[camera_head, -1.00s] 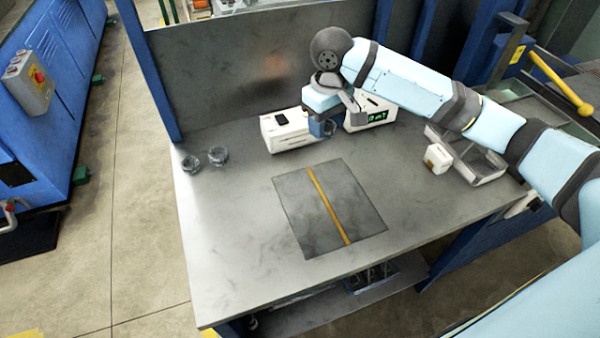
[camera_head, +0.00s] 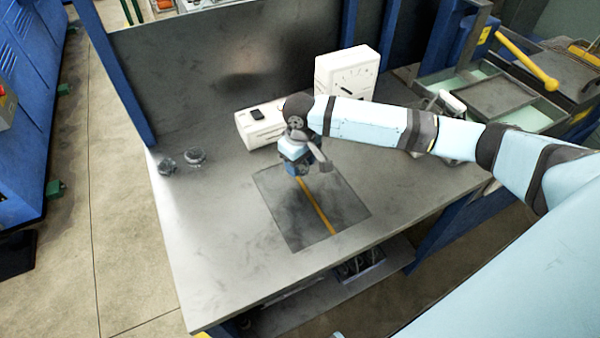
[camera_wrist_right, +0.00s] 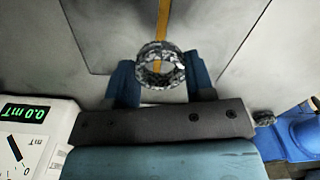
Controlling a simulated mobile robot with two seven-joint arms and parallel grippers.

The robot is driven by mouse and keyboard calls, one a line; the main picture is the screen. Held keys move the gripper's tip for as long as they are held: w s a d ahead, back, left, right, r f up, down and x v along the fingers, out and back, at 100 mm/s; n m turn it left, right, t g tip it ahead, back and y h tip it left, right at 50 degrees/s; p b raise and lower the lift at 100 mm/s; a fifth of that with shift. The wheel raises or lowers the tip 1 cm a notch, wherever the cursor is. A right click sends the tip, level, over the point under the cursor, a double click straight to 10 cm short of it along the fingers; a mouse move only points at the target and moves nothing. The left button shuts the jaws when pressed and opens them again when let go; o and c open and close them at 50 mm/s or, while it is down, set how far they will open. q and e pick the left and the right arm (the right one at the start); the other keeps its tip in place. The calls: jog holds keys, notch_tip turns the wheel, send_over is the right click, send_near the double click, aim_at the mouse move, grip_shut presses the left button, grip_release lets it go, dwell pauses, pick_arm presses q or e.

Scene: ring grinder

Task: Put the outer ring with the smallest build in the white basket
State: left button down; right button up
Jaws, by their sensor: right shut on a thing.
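My right gripper (camera_head: 298,168) is over the dark mat with a yellow stripe (camera_head: 318,215). In the right wrist view its two blue fingers are shut on a shiny metal outer ring (camera_wrist_right: 160,66); the head view mostly hides this ring. Two other dark metal rings, one (camera_head: 166,167) and another (camera_head: 195,156), lie at the table's left rear. A light grey basket (camera_head: 432,106) at the right side of the table is largely hidden behind my right arm. My left gripper is not in view.
A device with a green display (camera_wrist_right: 25,112) shows in the wrist view. The table's front and left are clear.

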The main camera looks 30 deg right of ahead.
aim_at(300, 180)
jog(key=shift+f, duration=2.15)
jog(key=o, duration=1)
jog(key=shift+f, duration=0.1)
